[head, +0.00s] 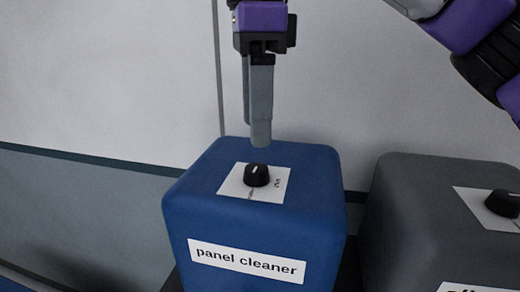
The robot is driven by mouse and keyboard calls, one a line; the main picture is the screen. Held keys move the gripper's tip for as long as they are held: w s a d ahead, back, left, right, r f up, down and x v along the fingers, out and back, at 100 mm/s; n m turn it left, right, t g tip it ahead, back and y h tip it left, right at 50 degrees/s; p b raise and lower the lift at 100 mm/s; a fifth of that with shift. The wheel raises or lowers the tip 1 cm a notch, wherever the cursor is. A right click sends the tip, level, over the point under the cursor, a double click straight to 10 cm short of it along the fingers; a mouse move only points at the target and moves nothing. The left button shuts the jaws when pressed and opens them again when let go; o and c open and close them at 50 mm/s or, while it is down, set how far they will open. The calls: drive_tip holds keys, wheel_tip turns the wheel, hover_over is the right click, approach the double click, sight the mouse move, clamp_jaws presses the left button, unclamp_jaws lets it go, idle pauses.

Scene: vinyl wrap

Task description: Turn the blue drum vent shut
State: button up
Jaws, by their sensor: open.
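The blue drum (190,215) stands in the middle of the head view, with a white label reading "panel cleaner" on its front. On its top is a white plate with a round black vent knob (257,176). A pale pointer line shows on the knob, and small markings on the plate are too small to read. My gripper (260,143) points straight down just above the knob, apart from it. It is open and empty. Its fingers overlap in this view, so the gap between them is hidden.
A dark grey drum (400,225) with a similar black knob (503,203) stands close on the right, with a narrow gap between the drums. A pale wall (110,80) rises behind. My arm crosses the upper right. The left side is free.

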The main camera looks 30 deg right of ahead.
sight(256, 167)
drive_tip(key=shift+f+p, duration=0.7)
drive_tip(key=shift+f, duration=2.7)
drive_tip(key=shift+c, duration=0.5)
clamp_jaws()
